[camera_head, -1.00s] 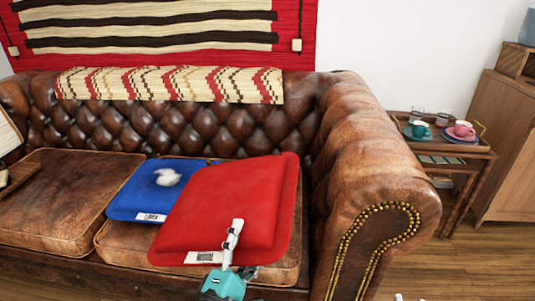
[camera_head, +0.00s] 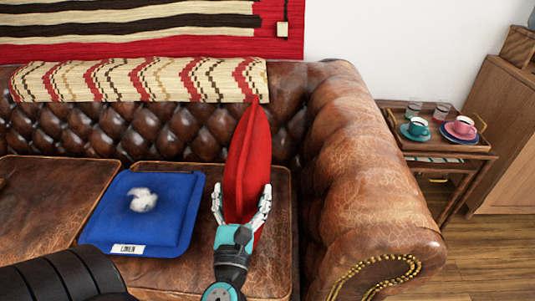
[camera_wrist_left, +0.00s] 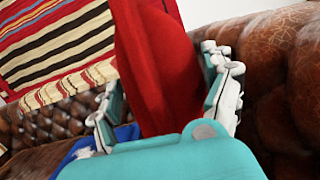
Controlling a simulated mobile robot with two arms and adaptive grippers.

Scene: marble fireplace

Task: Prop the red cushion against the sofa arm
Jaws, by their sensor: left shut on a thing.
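The red cushion (camera_head: 247,160) stands on edge above the sofa's right seat, its narrow side toward the head camera. My left gripper (camera_head: 241,200) is shut on it, one white finger on each side. The left wrist view shows the red cushion (camera_wrist_left: 155,70) between the fingers of the left gripper (camera_wrist_left: 160,95). The brown leather sofa arm (camera_head: 355,150) is to the right, with a gap between it and the cushion in the head view. Whether the cushion's lower edge touches the seat is hidden by the gripper. My right gripper is not in view.
A patterned throw (camera_head: 140,82) drapes over the sofa back. A side table (camera_head: 440,147) with cups stands beyond the sofa arm. The seat right of the cushion is bare.

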